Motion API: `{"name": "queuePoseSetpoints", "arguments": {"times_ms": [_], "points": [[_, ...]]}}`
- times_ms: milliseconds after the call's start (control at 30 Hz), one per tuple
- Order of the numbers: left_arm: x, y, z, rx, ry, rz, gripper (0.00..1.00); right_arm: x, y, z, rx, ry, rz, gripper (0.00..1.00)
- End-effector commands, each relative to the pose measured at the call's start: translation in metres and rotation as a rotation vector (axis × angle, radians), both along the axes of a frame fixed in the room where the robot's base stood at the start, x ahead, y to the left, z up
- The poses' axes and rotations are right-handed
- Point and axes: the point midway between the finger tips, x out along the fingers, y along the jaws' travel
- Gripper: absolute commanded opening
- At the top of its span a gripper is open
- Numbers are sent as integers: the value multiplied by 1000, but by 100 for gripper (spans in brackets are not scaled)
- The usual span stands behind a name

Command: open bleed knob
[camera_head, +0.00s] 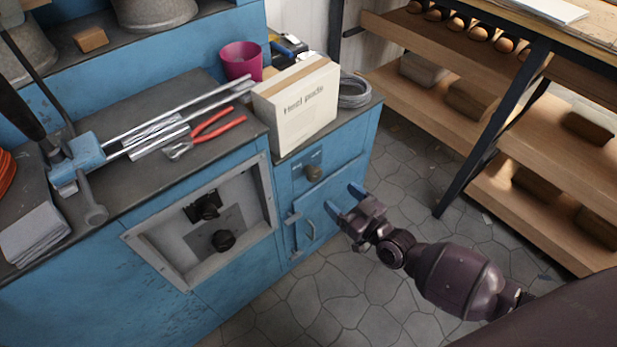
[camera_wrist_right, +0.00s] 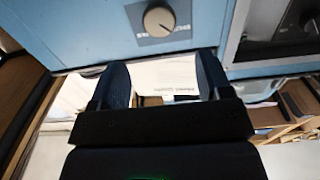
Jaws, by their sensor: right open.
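The bleed knob (camera_head: 313,172) is a small round knob on a dark label plate on the blue cabinet's front, below the white box. In the right wrist view the knob (camera_wrist_right: 159,20) is pale with a dark pointer line, and the lettering beside it appears upside down. My right gripper (camera_head: 342,198) is open and empty, a little below and to the right of the knob in the head view. In the wrist view the gap between its fingers (camera_wrist_right: 160,78) lines up with the knob, and the fingers are apart from it. My left gripper is not in view.
A cabinet door with a handle (camera_head: 292,232) lies below the knob. A recessed panel (camera_head: 170,252) with dark knobs is to the left. The white box (camera_head: 297,112), red pliers (camera_head: 218,122) and a magenta cup (camera_head: 241,62) stand or lie on top. Shelves (camera_head: 440,95) stand right; floor between is clear.

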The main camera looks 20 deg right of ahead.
Motion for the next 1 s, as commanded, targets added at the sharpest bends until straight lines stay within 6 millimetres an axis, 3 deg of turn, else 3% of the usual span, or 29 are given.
{"name": "queuePoseSetpoints", "arguments": {"times_ms": [600, 1000], "points": [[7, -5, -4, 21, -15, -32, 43, 84, 31, -2, 1, 3, 0, 72], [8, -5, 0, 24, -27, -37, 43, 95, 35, 1, 1, 1, 1, 72]]}}
